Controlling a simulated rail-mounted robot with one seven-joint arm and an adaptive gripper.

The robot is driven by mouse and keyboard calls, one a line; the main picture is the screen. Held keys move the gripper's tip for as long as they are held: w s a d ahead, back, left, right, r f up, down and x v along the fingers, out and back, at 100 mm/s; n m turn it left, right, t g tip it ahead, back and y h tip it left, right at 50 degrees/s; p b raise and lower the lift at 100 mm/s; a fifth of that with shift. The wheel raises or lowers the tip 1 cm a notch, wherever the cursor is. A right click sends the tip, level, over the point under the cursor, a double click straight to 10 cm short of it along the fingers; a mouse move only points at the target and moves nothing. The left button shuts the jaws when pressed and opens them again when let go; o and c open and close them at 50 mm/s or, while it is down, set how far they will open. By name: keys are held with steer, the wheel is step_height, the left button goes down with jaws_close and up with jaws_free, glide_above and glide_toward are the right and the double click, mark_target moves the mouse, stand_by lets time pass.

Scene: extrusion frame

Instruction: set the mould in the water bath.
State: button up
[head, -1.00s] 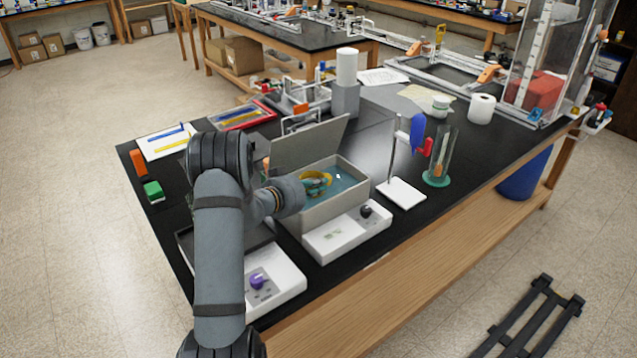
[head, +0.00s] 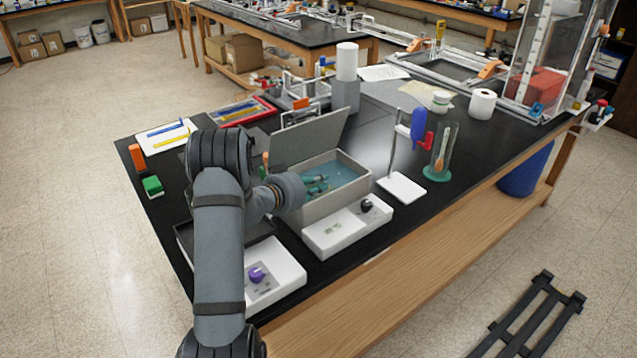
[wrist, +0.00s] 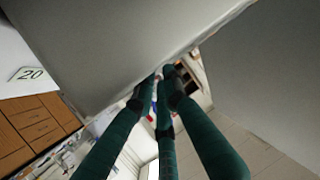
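The water bath (head: 340,208) is a grey open-topped box with blue water in it. Its grey lid (head: 310,138) stands tilted up at the back. My gripper (head: 322,184) reaches in over the bath's left side, its green fingers low over the water. In the wrist view three dark green fingers (wrist: 163,78) converge toward their tips. I see nothing between them, and I cannot tell whether they are open or shut. The mould cannot be made out in either view now. Whether it is under water or hidden by the bath walls is unclear.
A white control base with a black knob (head: 367,205) fronts the bath. A second unit with a purple knob (head: 257,275) is at front left. A stand with a blue bottle (head: 418,125) and a glass cylinder (head: 441,150) are close on the right.

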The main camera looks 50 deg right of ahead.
steer(key=o, duration=0.3)
steer(key=shift+r, duration=0.1)
steer(key=shift+r+p, duration=0.25)
steer(key=shift+p, duration=0.2)
steer(key=b+v, duration=0.2)
steer(key=v, duration=1)
steer(key=shift+r, duration=0.2)
